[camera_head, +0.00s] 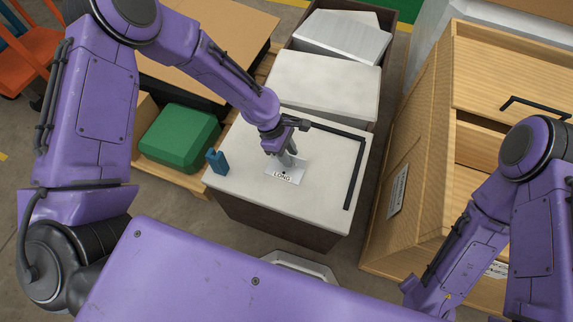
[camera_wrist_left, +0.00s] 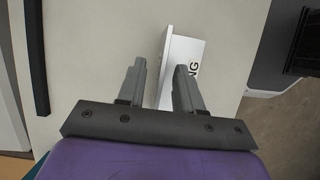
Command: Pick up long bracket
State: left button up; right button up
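The long bracket (camera_head: 284,175) is a pale grey-white angled piece with a face marked "LONG". It sits on the light top of a box-like stand (camera_head: 250,186). My left gripper (camera_head: 288,159) points down at its back part. In the left wrist view the gripper (camera_wrist_left: 159,70) is open. The bracket's thin upright flange (camera_wrist_left: 165,55) shows between the two fingers, and the right finger overlaps the lettered face. Whether either finger touches it, I cannot tell. My right arm shows at the right of the head view; its gripper is not visible.
A black L-shaped bar (camera_head: 355,175) runs along the stand's back and right edges. A small blue block (camera_head: 217,162) stands at its left edge. A green bin (camera_head: 180,137) lies left. A wooden cabinet (camera_head: 420,160) stands right, across a narrow gap.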

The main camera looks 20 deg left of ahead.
pick_arm(q)
jog(key=shift+x, duration=1.05)
jog(key=shift+f, duration=0.1)
grip_shut()
